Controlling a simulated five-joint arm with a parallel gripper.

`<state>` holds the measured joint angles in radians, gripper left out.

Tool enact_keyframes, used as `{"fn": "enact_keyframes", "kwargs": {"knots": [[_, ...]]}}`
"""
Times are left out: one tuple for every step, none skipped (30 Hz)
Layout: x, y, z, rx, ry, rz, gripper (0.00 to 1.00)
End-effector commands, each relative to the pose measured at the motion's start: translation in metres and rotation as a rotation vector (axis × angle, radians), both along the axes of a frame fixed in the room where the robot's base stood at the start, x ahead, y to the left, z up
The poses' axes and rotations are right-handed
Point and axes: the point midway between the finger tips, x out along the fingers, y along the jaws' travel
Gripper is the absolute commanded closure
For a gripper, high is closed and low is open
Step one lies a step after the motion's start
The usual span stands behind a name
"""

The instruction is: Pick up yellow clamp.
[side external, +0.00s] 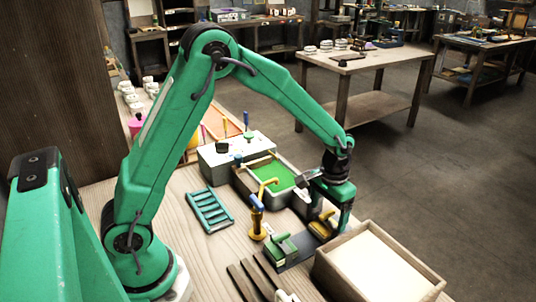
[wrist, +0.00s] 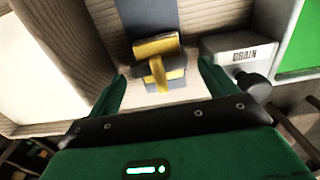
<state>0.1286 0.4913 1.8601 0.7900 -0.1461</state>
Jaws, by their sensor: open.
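The yellow clamp (side external: 321,228) sits on a dark strip (side external: 296,252) on the wooden bench in the side view. In the wrist view the yellow clamp (wrist: 155,47) has a yellow top bar and stem over a grey body, and lies just ahead of and between my fingers. My gripper (side external: 331,208) is above and around the clamp's end of the strip, jaws open and empty. In the wrist view my gripper (wrist: 160,80) shows one finger on each side, with a gap to the clamp. A finger partly hides the clamp in the side view.
A green clamp (side external: 281,248) sits on the same strip. A wooden box with pale filling (side external: 345,283) stands close on the right. A grey basin with green liquid (side external: 246,189) and a block marked DRAIN (wrist: 240,50) are close by. A teal rack (side external: 209,210) lies left.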

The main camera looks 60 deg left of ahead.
Motion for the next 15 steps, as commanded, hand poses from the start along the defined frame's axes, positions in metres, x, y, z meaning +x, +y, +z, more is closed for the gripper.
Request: {"fn": "enact_keyframes", "kwargs": {"knots": [[-0.002, -0.001, -0.007, 0.000, 0.003, -0.001, 0.16], [-0.002, -0.001, -0.011, 0.001, 0.004, 0.000, 0.16], [-0.002, -0.001, -0.015, 0.001, 0.004, 0.000, 0.16], [-0.001, -0.001, -0.018, 0.000, 0.003, 0.000, 0.16], [-0.002, 0.000, -0.021, 0.000, 0.003, 0.000, 0.16], [-0.002, 0.000, -0.024, 0.000, 0.003, 0.000, 0.16], [-0.002, 0.000, -0.026, 0.000, 0.003, 0.000, 0.16], [-0.001, 0.000, -0.027, 0.000, 0.002, 0.000, 0.16], [-0.001, 0.000, -0.028, 0.000, 0.001, 0.000, 0.16], [-0.001, 0.000, -0.028, 0.000, 0.000, 0.000, 0.16], [-0.001, 0.000, -0.029, 0.000, 0.000, 0.000, 0.16], [-0.001, 0.000, -0.029, 0.000, 0.000, 0.000, 0.16], [-0.001, 0.000, -0.029, 0.000, 0.000, 0.000, 0.16], [-0.001, 0.000, -0.029, 0.000, 0.000, 0.000, 0.16], [-0.001, 0.000, -0.029, 0.000, 0.000, 0.000, 0.16]]}}
